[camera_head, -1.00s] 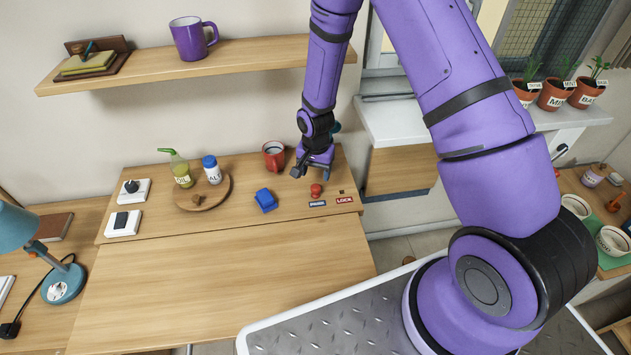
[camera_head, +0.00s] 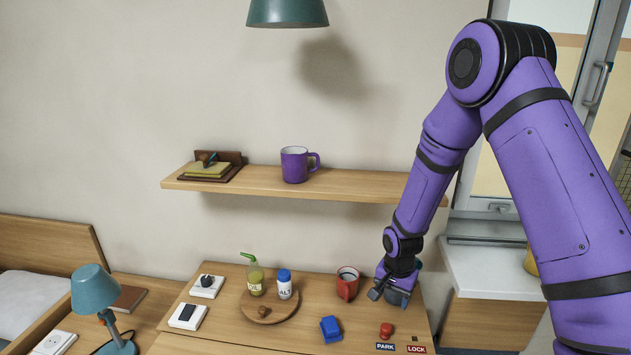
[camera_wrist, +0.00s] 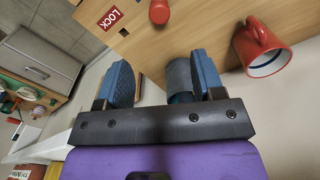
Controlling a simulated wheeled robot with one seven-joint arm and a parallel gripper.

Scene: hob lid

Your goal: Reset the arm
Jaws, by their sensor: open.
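My purple arm reaches down from the right in the head view to the back right of the wooden desk (camera_head: 235,345). My gripper (camera_head: 385,292) is just right of the red mug (camera_head: 347,287) and behind the red button (camera_head: 386,330). In the wrist view the two blue-padded fingers of my gripper (camera_wrist: 163,78) stand apart. A grey-blue rounded thing (camera_wrist: 180,75) shows between them, close to the right finger; I cannot tell whether it touches. It is partly hidden behind my gripper in the head view (camera_head: 397,297).
PARK (camera_head: 385,346) and LOCK (camera_head: 416,349) labels lie by the button. A blue block (camera_head: 330,328) and a round board (camera_head: 271,311) with bottles stand left. A shelf (camera_head: 370,206) with a purple mug (camera_head: 294,165) is above.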

